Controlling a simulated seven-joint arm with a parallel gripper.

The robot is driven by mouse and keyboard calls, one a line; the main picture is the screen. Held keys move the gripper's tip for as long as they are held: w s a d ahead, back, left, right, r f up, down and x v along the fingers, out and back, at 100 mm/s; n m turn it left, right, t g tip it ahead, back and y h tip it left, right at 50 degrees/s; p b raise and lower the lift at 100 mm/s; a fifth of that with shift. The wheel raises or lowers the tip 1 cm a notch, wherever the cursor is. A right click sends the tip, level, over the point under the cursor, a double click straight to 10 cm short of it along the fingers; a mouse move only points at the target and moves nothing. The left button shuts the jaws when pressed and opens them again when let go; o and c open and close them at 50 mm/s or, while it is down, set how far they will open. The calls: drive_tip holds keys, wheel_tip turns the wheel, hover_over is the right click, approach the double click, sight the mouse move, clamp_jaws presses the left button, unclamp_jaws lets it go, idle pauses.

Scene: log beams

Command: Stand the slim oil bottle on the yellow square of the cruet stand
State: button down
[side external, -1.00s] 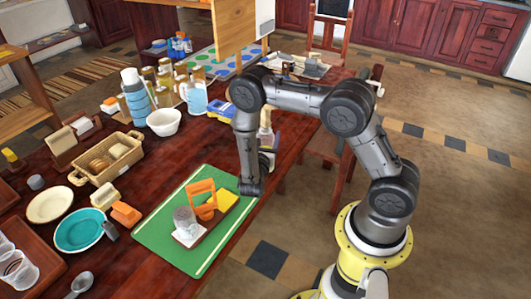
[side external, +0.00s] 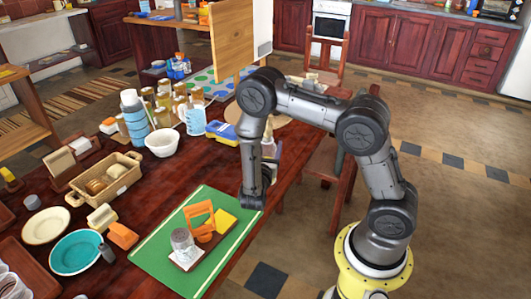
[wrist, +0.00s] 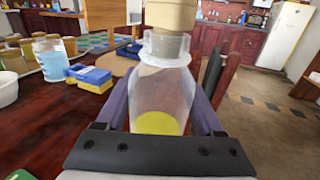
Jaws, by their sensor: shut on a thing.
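The slim oil bottle (wrist: 160,95) is clear, with a pale stopper on top and yellow showing low inside it. My gripper (wrist: 160,112) is shut on it, one finger on each side, and the bottle looks upright. In the side view the bottle (side external: 268,148) shows partly behind my arm, beyond the green mat; my gripper (side external: 268,168) is mostly hidden there. The cruet stand (side external: 208,245) is a brown tray with an orange handle on the mat. Its yellow square (side external: 223,222) is bare. A glass shaker (side external: 181,240) stands on its pale square.
The green mat (side external: 160,258) lies near the table's right edge. A blue and yellow sponge (wrist: 88,78) and a measuring jug (wrist: 50,58) stand left of the bottle in the wrist view. A white bowl (side external: 162,142), basket (side external: 106,178) and teal bowl (side external: 76,252) crowd the table's left.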

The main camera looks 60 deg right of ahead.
drive_tip(key=s+a+r, duration=0.5)
drive_tip(key=s+r, duration=0.2)
drive_tip(key=s, duration=0.4)
drive_tip(key=shift+a+r, duration=0.25)
drive_tip(key=shift+r, duration=0.15)
drive_tip(key=shift+w, duration=0.1)
drive_tip(key=w+d+f, duration=0.1)
drive_tip(key=w, duration=0.1)
drive_tip(key=w+d+f, duration=0.1)
drive_tip(key=w, duration=0.2)
drive_tip(key=w+d+f, duration=0.2)
drive_tip(key=shift+w, duration=0.3)
drive_tip(key=w+d+f, duration=0.2)
drive_tip(key=w+f, duration=0.3)
drive_tip(key=f, duration=0.3)
drive_tip(key=shift+d+f, duration=0.2)
drive_tip(key=shift+f, duration=0.1)
drive_tip(key=shift+s+f, duration=0.1)
drive_tip(key=shift+f, duration=0.15)
unclamp_jaws()
